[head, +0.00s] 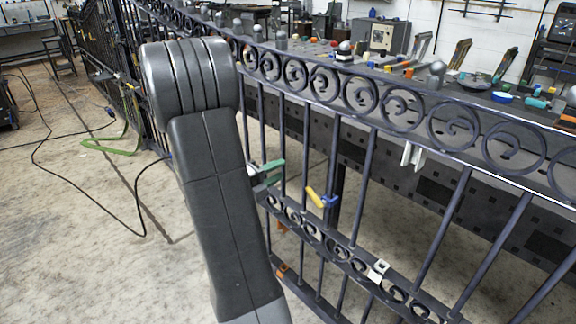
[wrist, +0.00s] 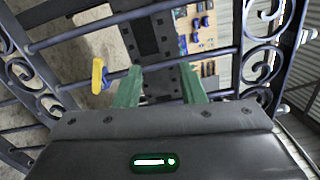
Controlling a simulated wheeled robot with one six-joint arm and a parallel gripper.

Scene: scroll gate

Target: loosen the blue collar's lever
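A small blue collar (head: 330,201) sits on an upright bar of the dark scroll gate (head: 356,190), with a yellow lever (head: 315,197) sticking out to its left. In the wrist view the yellow lever (wrist: 97,76) shows left of the fingers, and a bit of the blue collar (wrist: 106,76) shows beside it. My gripper (head: 269,173) has green fingers and is left of the lever in the head view, apart from it. In the wrist view my gripper (wrist: 160,82) is open, with nothing held between its fingers. Most of the collar is hidden in the wrist view.
White clips (head: 412,155) (head: 378,270) and orange pieces (head: 282,270) are on the gate. Close bars and scrollwork surround the fingers. A workbench (head: 440,100) with tools stands behind the gate. Cables (head: 80,190) lie on the open floor at left.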

